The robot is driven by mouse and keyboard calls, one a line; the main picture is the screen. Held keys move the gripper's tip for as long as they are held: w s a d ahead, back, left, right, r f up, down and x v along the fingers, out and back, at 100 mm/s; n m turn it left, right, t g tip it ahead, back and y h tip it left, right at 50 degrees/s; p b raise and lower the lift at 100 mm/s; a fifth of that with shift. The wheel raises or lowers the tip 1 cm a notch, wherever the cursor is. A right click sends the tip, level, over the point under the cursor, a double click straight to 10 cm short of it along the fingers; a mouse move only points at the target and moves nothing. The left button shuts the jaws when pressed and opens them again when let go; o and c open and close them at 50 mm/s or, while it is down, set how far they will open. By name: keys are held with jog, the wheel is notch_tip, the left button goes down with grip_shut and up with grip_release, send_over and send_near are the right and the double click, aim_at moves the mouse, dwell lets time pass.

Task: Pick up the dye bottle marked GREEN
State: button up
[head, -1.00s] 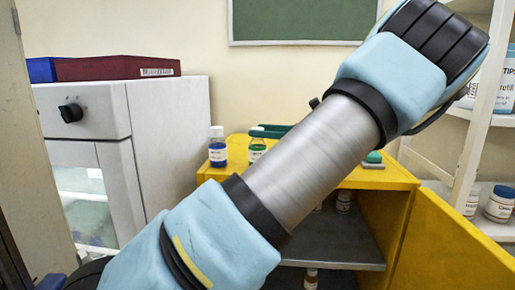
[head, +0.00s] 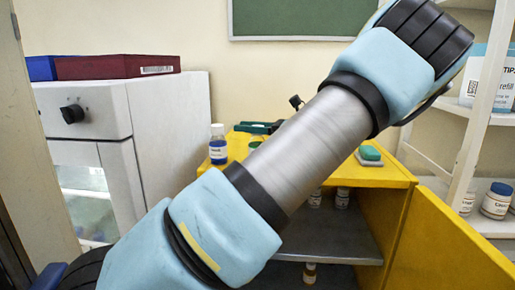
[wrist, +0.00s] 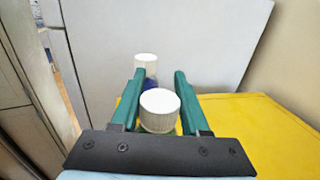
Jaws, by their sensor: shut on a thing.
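My gripper (wrist: 159,75) has green fingers, shut on a white-capped bottle (wrist: 160,108) in the wrist view. Its cap hides most of its body, and I cannot read its label there. In the head view, my gripper (head: 258,127) shows just above the yellow cabinet top, partly behind my arm. A little green of the held bottle (head: 254,145) shows beside my arm; the rest is hidden. A bottle of blue liquid with a white cap (head: 218,145) stands to its left. This blue bottle is just beyond the held one in the wrist view (wrist: 147,66).
The yellow cabinet (head: 385,176) has an open door (head: 445,240) at right. A white appliance (head: 170,145) stands close on the left. A green-topped item (head: 370,155) sits on the cabinet's right side. White shelves (head: 490,115) hold several containers.

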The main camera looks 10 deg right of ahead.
grip_shut()
dwell(0.8)
